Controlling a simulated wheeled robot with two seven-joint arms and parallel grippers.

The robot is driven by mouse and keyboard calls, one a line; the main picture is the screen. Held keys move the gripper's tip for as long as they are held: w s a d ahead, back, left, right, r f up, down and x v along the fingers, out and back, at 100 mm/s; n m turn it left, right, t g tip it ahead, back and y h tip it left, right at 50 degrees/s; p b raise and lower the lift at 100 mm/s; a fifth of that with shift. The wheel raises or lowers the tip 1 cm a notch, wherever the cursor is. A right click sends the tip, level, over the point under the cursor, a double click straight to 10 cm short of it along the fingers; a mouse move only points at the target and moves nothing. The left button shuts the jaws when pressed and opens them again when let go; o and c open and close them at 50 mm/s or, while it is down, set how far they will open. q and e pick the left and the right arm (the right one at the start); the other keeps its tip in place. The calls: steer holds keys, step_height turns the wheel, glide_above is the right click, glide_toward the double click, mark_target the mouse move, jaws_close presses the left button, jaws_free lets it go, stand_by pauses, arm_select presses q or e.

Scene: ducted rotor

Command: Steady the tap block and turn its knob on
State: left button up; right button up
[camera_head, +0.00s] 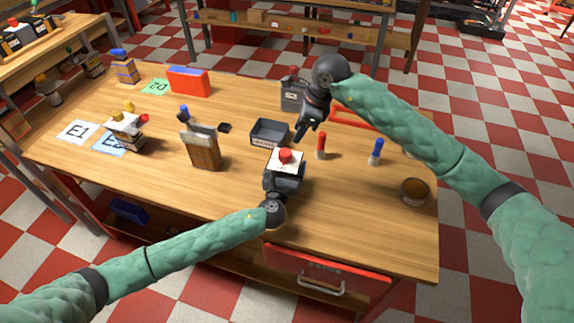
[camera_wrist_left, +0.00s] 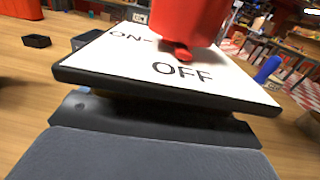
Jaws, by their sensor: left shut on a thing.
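The tap block (camera_head: 287,168) stands near the front edge of the wooden table, with a white top and a red knob (camera_head: 285,155). In the left wrist view the white plate (camera_wrist_left: 120,62) reads ON and OFF, and the knob's small red pointer (camera_wrist_left: 182,52) is towards OFF. My left gripper (camera_head: 283,186) is shut on the tap block at its near side; its fingers are partly hidden in the head view. My right gripper (camera_head: 301,134) is above the table, behind and right of the knob, apart from it; its finger gap is unclear.
A dark grey tray (camera_head: 270,133) lies just behind the block. A red marker (camera_head: 321,145) and a blue one (camera_head: 376,151) stand to the right, with a round bowl (camera_head: 414,190) beyond. A wooden block holder (camera_head: 203,150) stands left. Table between holder and tap block is clear.

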mark_target(286, 155)
steer(key=o, duration=0.5)
steer(key=f+g+y, duration=0.1)
steer(key=y, duration=0.1)
steer(key=f+n+g+y, duration=0.1)
steer(key=f+y, duration=0.1)
steer(key=s+f+n+y, duration=0.1)
steer(key=y, duration=0.1)
steer(key=shift+a+f+g+y, duration=0.3)
steer(key=shift+f+g, duration=0.05)
steer(key=shift+g, duration=0.05)
steer(key=shift+w+d+f+y, duration=0.1)
steer(key=shift+d+f+y, duration=0.2)
steer(key=shift+y, duration=0.2)
steer(key=d+f+m+t+y, duration=0.1)
steer(key=d+f+t+y, duration=0.2)
steer(key=d+f+y, duration=0.4)
steer(key=shift+h, duration=0.3)
steer(key=a, duration=0.3)
steer(key=w+a, duration=0.1)
steer(key=a, duration=0.3)
steer(key=a+r, duration=0.1)
steer(key=a, duration=0.3)
steer(key=shift+w+r, duration=0.1)
steer(key=shift+w, duration=0.15)
